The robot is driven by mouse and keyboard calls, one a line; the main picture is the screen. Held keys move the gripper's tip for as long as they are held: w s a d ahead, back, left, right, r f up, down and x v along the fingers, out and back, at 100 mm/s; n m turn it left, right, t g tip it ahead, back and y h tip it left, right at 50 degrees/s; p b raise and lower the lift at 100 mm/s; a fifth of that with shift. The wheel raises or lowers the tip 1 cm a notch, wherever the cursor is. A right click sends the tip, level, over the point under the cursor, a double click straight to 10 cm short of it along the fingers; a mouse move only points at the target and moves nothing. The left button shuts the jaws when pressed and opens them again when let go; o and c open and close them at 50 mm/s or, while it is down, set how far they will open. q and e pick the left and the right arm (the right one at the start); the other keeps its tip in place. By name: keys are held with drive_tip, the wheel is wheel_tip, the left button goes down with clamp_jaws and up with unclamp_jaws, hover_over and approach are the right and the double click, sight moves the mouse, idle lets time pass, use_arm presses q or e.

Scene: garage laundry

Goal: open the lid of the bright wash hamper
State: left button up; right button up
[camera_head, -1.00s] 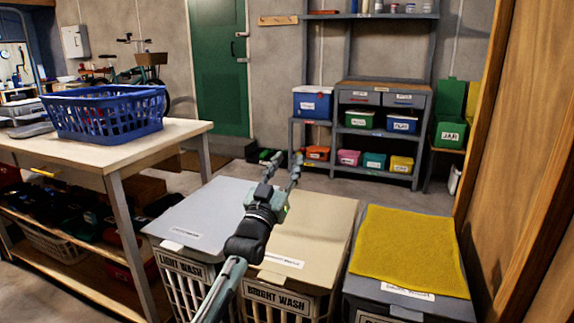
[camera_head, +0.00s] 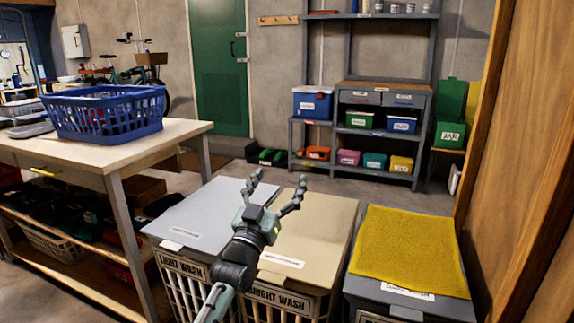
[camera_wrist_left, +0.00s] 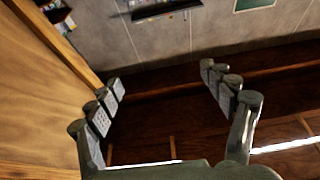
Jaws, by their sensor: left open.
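The bright wash hamper (camera_head: 283,300) is the middle of three hampers in the head view, with a slatted front and a BRIGHT WASH label partly hidden by my left arm. Its beige lid (camera_head: 318,226) lies flat and shut, with a small white label near the front edge. My left gripper (camera_head: 279,180) is open and empty over the left part of this lid, near its border with the light wash lid. Its fingers point away towards the back wall. The left wrist view shows the two fingers (camera_wrist_left: 162,78) spread with nothing between them. My right gripper is not in view.
The light wash hamper (camera_head: 205,216) stands close on the left. A hamper with a yellow cloth (camera_head: 410,250) on its lid stands on the right. A table with a blue basket (camera_head: 105,113) is at left. A wooden panel (camera_head: 530,150) bounds the right side.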

use_arm(q)
drive_tip(key=v, duration=0.6)
drive_tip(key=shift+s, duration=0.35)
drive_tip(key=shift+a+f, duration=0.1)
drive_tip(key=shift+a, duration=0.05)
drive_tip(key=shift+c, duration=0.5)
